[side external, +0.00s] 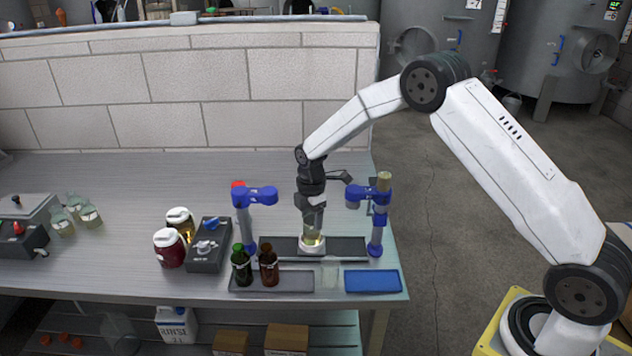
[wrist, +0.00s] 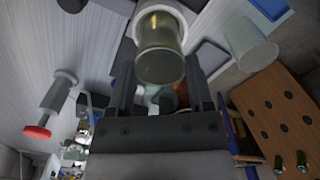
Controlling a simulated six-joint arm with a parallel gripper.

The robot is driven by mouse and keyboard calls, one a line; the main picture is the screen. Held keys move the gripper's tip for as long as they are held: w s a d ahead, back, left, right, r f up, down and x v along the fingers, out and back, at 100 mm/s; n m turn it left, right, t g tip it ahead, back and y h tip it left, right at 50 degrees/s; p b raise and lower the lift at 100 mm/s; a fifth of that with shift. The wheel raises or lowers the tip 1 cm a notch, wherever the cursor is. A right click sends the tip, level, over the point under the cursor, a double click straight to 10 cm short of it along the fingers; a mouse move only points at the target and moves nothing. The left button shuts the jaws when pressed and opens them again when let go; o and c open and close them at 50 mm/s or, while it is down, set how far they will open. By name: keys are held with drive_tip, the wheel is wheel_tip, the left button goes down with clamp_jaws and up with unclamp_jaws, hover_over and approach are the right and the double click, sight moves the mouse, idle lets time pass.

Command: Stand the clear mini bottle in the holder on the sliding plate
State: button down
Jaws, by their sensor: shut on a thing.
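The clear mini bottle (side external: 313,238), with some yellowish liquid in it, is upright in my gripper (side external: 313,224). My gripper points down and is shut on it. The white round holder (side external: 312,249) is directly under the bottle, on the dark sliding plate (side external: 347,246). In the wrist view the bottle (wrist: 161,48) is between my fingers, and its far end overlaps the white ring of the holder (wrist: 184,12). The bottle's lower end looks to be inside the ring. I cannot tell whether it rests on the bottom.
Two blue-clamped posts (side external: 246,215) (side external: 379,215) flank the plate. In front, a grey tray (side external: 290,284) bears a green bottle (side external: 241,266) and a brown bottle (side external: 268,266). A clear cup (side external: 329,270) stands beside a blue mat (side external: 372,281). Jars (side external: 169,248) stand left.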

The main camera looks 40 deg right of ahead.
drive_tip(key=shift+f, duration=0.25)
idle(0.3)
unclamp_jaws()
drive_tip(key=shift+r, duration=0.1)
drive_tip(key=shift+r, duration=2.9)
drive_tip(key=shift+s, duration=0.1)
